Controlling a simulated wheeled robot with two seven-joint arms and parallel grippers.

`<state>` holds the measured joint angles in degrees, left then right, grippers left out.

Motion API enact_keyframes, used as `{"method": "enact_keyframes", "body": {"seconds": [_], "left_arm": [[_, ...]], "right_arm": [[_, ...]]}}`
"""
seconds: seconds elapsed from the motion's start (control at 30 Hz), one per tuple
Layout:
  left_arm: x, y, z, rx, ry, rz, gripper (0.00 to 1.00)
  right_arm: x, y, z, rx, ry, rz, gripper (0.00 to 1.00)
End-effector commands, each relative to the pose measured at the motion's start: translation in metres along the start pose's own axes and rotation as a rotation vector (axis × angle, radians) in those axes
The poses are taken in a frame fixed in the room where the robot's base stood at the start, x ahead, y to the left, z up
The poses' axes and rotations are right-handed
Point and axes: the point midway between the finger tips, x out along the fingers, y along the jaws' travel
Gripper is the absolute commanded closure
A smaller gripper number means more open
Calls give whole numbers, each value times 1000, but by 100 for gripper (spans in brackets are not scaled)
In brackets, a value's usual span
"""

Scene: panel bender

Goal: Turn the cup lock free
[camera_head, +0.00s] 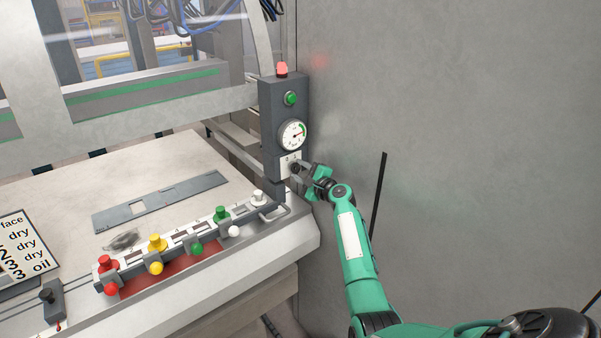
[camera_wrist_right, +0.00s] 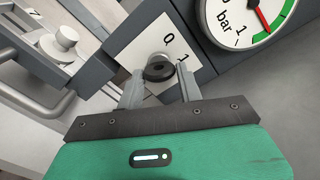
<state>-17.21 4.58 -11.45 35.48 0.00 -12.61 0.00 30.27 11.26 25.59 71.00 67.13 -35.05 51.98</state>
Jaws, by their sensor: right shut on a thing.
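A white switch plate marked 0 and 1 (camera_wrist_right: 152,40) sits below the pressure gauge on the dark control post (camera_head: 270,118). A round black knob (camera_wrist_right: 160,70) stands out from the plate. My right gripper (camera_wrist_right: 158,78) has its two fingers on either side of the knob and is shut on it; in the head view the gripper (camera_head: 302,168) reaches the post from the right. The gauge (camera_head: 293,135) is marked bar; its red needle lies near the green band in the wrist view. My left gripper is not in view. I cannot tell which part is the cup lock.
A row of red, yellow, green and white knobs (camera_head: 157,243) runs along the bench front. A flat slotted metal plate (camera_head: 160,200) lies behind it. A grey wall (camera_head: 450,110) fills the right.

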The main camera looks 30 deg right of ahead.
Motion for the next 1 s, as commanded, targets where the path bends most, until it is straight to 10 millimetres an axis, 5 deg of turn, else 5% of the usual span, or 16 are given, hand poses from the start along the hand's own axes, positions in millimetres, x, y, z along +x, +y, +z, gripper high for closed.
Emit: {"method": "enact_keyframes", "body": {"seconds": [1.0], "left_arm": [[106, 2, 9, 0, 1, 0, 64]], "right_arm": [[0, 2, -2, -789, -1, 2, 86]]}}
